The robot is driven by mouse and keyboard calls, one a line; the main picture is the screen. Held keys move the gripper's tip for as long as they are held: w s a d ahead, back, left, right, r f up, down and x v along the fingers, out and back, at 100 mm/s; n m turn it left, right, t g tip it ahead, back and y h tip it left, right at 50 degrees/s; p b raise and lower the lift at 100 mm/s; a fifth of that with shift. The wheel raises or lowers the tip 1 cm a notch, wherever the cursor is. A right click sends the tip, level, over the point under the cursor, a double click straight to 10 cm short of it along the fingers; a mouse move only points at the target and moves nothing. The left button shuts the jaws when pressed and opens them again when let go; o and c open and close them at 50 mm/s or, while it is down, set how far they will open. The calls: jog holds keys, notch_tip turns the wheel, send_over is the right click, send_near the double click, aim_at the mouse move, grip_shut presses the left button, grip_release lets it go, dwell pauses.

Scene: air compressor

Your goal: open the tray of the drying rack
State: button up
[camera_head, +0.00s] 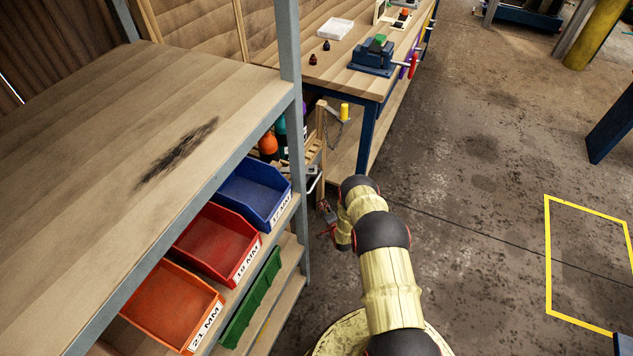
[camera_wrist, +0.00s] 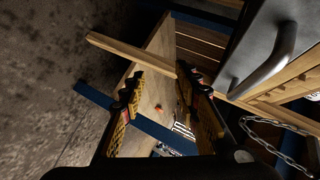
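A wooden slatted frame (camera_head: 322,140), which looks like the drying rack, stands between the shelf and the workbench in the head view. In the wrist view, wooden slats (camera_wrist: 272,104) show at the right. A grey metal panel with a curved handle (camera_wrist: 268,68) is at the upper right. I cannot tell whether this panel belongs to the tray. My gripper (camera_wrist: 162,76) is open, with its fingers apart and nothing held between them. A light wooden bar (camera_wrist: 120,51) crosses beyond the fingertips; contact is unclear. My gripper is small and partly hidden in the head view (camera_head: 327,213).
A chain (camera_wrist: 280,124) hangs right of my gripper. The metal shelf (camera_head: 110,110) holds blue (camera_head: 252,190), red (camera_head: 216,242) and orange bins (camera_head: 172,300) close to my arm. The workbench (camera_head: 330,70) carries a vise (camera_head: 374,58). Open floor (camera_head: 480,170) lies to the right.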

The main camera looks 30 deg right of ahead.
aim_at(317, 181)
notch_tip(317, 181, up, 9)
jog(key=w+m+t, duration=0.2)
jog(key=m+t, duration=0.3)
jog(key=t, duration=0.2)
jog(key=shift+h, duration=0.3)
jog(key=x, duration=0.2)
jog(key=b+x, duration=0.1)
jog(key=x, duration=0.1)
jog(key=b+x, duration=0.1)
jog(key=x, duration=0.2)
jog(key=shift+a, duration=0.35)
jog(key=c, duration=0.8)
grip_shut()
